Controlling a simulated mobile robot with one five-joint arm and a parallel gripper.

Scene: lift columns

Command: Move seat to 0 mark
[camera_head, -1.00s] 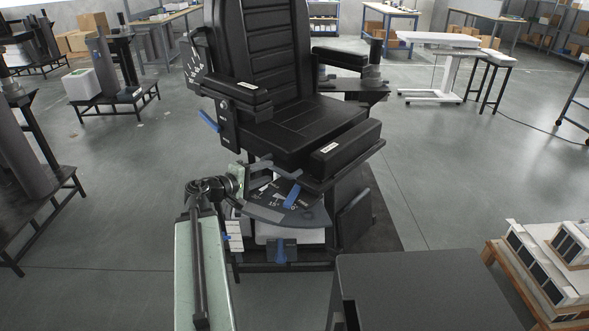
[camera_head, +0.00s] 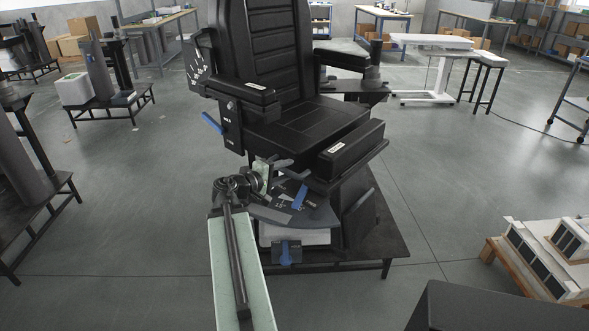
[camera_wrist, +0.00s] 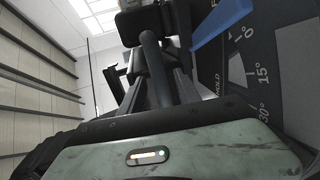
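The black seat (camera_head: 300,125) stands on a pedestal in the middle of the head view, facing front right. Below it is a dark dial plate (camera_head: 285,212) with white marks and a blue pointer (camera_head: 299,197). In the wrist view the blue pointer (camera_wrist: 222,24) lies close beside the 0° mark (camera_wrist: 245,34); 15° and 30° are further along the plate (camera_wrist: 285,85). My gripper (camera_head: 274,168) is at the plate's left back edge, under the seat. In the wrist view a grey bar (camera_wrist: 152,55) runs between its dark fingers (camera_wrist: 158,90); whether they grip it is unclear.
A blue lever (camera_head: 211,122) sticks out at the seat's left side. A blue clamp-like part (camera_head: 287,252) is on the pedestal front. A wooden stand with white-and-black blocks (camera_head: 550,255) is at right. Open floor (camera_head: 440,190) lies right of the pedestal.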

